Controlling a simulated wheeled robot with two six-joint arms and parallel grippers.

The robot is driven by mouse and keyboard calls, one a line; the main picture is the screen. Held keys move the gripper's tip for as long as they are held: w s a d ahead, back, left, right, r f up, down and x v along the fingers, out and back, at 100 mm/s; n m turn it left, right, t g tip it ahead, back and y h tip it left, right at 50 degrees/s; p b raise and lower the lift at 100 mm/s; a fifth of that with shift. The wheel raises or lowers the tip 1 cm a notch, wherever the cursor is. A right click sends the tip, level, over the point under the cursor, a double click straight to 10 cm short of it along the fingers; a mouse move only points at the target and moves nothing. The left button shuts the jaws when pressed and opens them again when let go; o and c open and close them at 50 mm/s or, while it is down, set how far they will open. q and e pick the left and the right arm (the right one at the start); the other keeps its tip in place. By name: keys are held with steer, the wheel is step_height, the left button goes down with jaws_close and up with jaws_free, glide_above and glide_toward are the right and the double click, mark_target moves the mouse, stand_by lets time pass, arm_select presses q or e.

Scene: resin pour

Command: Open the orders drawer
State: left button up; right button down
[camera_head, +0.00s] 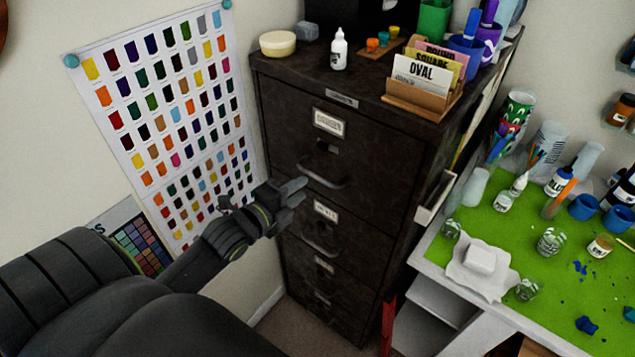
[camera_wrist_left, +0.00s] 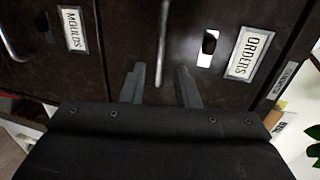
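The dark filing cabinet (camera_head: 345,150) stands in the middle of the head view. Its top drawer has a label (camera_head: 328,122), which reads ORDERS in the left wrist view (camera_wrist_left: 248,53). The orders drawer's bar handle (camera_head: 322,182) also shows in the wrist view (camera_wrist_left: 163,35); the drawer looks closed. My left gripper (camera_head: 300,191) is at the cabinet front, near the left end of this handle. In the wrist view its fingers (camera_wrist_left: 160,75) are apart, with the handle's lower end in the gap between them and space on both sides. My right gripper is out of view.
The moulds drawer (camera_wrist_left: 73,30) is directly below, with its own handle (camera_head: 320,245). A card holder (camera_head: 425,95), bottle (camera_head: 339,50) and cups stand on the cabinet top. A green-topped worktable (camera_head: 560,285) is at the right. A colour chart (camera_head: 165,120) hangs on the left wall.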

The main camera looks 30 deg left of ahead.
mark_target(318, 178)
arm_select(q)
steer(key=b+x, duration=0.2)
steer(key=x, duration=0.5)
steer(key=shift+w+d+f, duration=0.1)
steer(key=shift+w, duration=0.2)
steer(key=shift+c, duration=0.5)
jaws_close()
